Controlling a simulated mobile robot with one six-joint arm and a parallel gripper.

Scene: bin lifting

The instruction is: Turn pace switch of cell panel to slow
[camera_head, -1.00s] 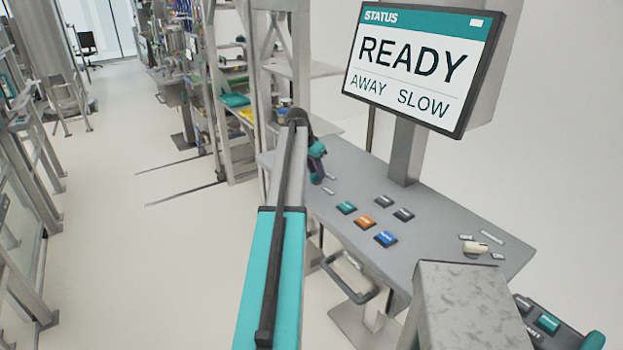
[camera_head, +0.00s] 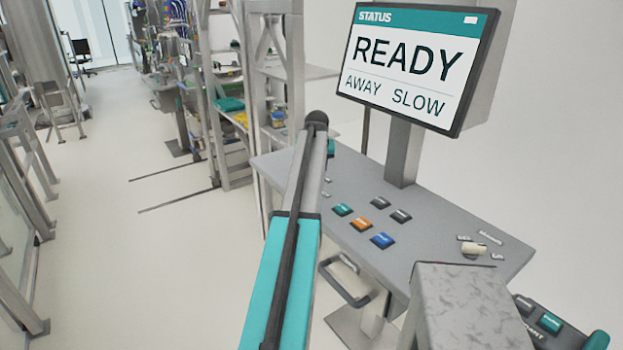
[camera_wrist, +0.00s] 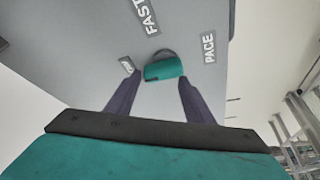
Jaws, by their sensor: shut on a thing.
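The pace switch (camera_wrist: 164,69) is a teal knob on a dark round base on the grey cell panel (camera_wrist: 85,60). In the wrist view my gripper (camera_wrist: 160,79) has its two dark fingers on either side of the knob and is shut on it. A FAST label (camera_wrist: 146,15) lies above the knob, a PACE label (camera_wrist: 208,47) to its right. A small label (camera_wrist: 126,65) at the left fingertip is too small to read. The status screen (camera_head: 410,68) reads READY, AWAY, SLOW.
The panel carries teal (camera_head: 342,209), orange (camera_head: 362,223), blue (camera_head: 383,240) and dark buttons, and a cream knob (camera_head: 474,248) at its right. A handle (camera_head: 345,285) juts from the front edge.

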